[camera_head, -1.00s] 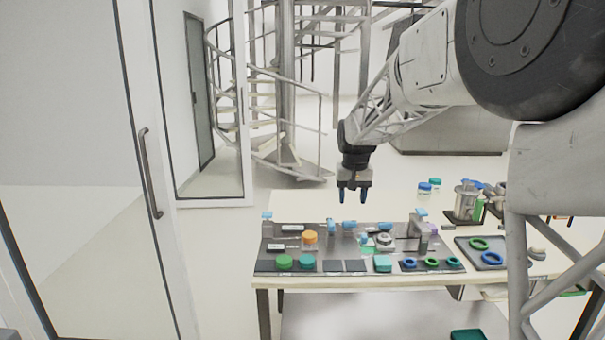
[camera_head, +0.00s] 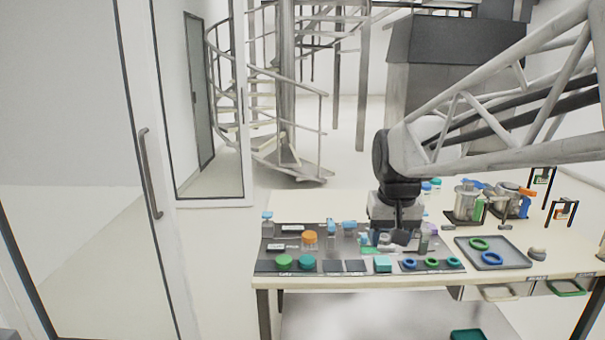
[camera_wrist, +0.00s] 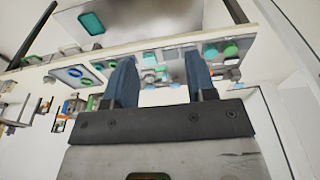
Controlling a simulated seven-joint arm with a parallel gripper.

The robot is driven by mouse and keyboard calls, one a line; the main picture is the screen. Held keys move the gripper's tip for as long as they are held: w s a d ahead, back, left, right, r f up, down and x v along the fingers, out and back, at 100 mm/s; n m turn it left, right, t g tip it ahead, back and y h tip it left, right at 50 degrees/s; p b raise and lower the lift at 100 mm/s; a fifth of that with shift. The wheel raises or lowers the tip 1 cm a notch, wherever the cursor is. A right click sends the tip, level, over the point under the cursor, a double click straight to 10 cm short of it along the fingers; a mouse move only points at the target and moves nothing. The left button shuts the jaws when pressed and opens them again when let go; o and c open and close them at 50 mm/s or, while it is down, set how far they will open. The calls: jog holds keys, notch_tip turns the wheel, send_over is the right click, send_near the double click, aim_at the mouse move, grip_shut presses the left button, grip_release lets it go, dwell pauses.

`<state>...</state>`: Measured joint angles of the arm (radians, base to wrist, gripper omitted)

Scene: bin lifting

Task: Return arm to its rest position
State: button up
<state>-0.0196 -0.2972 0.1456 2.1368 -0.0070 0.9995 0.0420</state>
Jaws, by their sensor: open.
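My gripper (camera_head: 398,238) is over the back right part of the dark work mat on the table in the head view, its fingers partly hidden by its own body. In the wrist view its two blue-grey fingers (camera_wrist: 160,85) stand wide apart with nothing between them. The table and its items appear beyond the fingertips, upside down in that view. My arm reaches in from the right edge of the head view.
The work mat (camera_head: 337,267) holds an orange-lidded jar (camera_head: 309,238), green and teal lids, and small rings. A grey tray (camera_head: 506,262) with two rings is to the right. Metal canisters (camera_head: 466,203) stand behind it. The table's back left is clear.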

jog(key=s+f, duration=0.3)
jog(key=s, duration=0.8)
jog(key=s+d+f, duration=0.1)
jog(key=s+f, duration=0.2)
jog(key=s, duration=0.8)
jog(key=shift+d+f+t, duration=0.15)
jog(key=shift+f+t, duration=0.25)
